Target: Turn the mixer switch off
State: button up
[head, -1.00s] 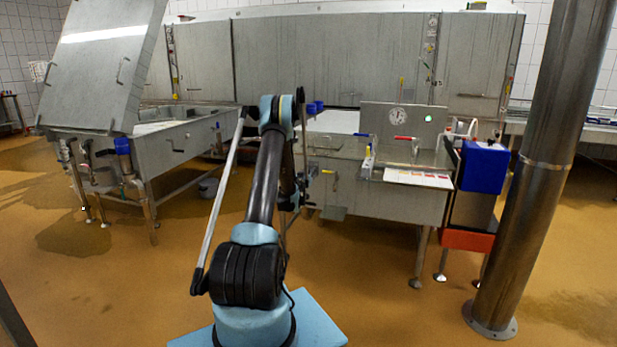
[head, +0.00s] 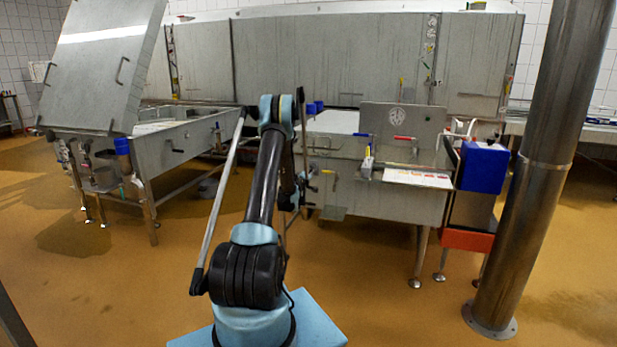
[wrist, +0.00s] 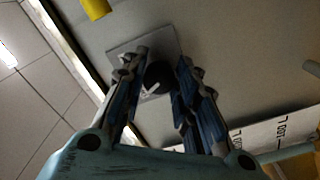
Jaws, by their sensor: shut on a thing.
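The mixer switch is a black round knob (wrist: 157,75) with a white pointer mark, mounted on a square grey plate (wrist: 150,45) in the wrist view. My gripper (wrist: 159,68) has a finger on each side of the knob and is shut on it. The white mark shows toward the lower left of the knob. In the head view my arm hides the gripper and I cannot make out the switch.
A steel vat with an upright panel (head: 375,117) stands right of my arm. A blue box (head: 483,166) and a steel pillar (head: 540,160) are farther right. A vat with a raised lid (head: 100,65) is at the left. Open floor lies between.

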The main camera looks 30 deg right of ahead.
jog(key=shift+w+a+n, duration=0.15)
jog(key=shift+a+n, duration=0.15)
jog(key=shift+n, duration=0.4)
jog(key=o, duration=1)
jog(key=shift+o, duration=0.2)
jog(key=shift+d, duration=0.1)
jog(key=v, duration=1.2)
